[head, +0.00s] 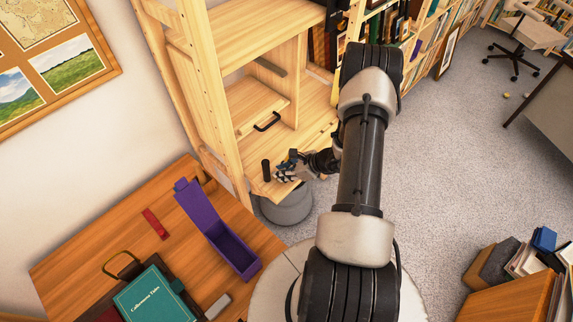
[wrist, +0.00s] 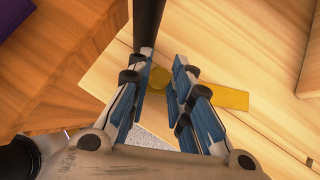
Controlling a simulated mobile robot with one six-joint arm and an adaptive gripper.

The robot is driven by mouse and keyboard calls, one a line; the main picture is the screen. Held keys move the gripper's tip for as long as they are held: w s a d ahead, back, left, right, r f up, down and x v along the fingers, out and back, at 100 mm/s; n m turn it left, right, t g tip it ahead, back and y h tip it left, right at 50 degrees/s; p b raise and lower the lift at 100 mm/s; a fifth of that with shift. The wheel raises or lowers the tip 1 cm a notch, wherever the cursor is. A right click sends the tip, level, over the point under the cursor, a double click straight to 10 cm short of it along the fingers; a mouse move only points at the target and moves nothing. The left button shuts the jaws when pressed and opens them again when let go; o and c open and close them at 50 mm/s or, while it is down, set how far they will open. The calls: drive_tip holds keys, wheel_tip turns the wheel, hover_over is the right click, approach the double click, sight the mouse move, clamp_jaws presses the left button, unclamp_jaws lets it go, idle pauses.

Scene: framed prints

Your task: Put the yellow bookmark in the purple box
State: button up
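The yellow bookmark (wrist: 229,98) lies on the pale wooden shelf in the wrist view. It passes behind one finger, and a yellow part shows between the fingers. I cannot make it out in the head view. My gripper (wrist: 163,90) is open, its two blue-padded fingers apart above the shelf, on either side of part of the bookmark. I cannot tell whether they touch it. In the head view my gripper (head: 287,170) is at the shelf's front edge. The purple box (head: 233,248) stands on the brown desk with its lid open; its visible inside looks empty.
A black cylinder (head: 266,170) stands on the shelf close beside my gripper, also seen in the wrist view (wrist: 148,22). A red object (head: 155,223) and a green book (head: 152,298) lie on the desk (head: 85,255). Shelf uprights and a drawer with a black handle (head: 267,123) are close behind.

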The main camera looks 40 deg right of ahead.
clamp_jaws()
drive_tip(key=shift+r, duration=0.1)
wheel_tip(320, 180, up, 20)
drive_tip(key=p, duration=0.4)
idle(0.3)
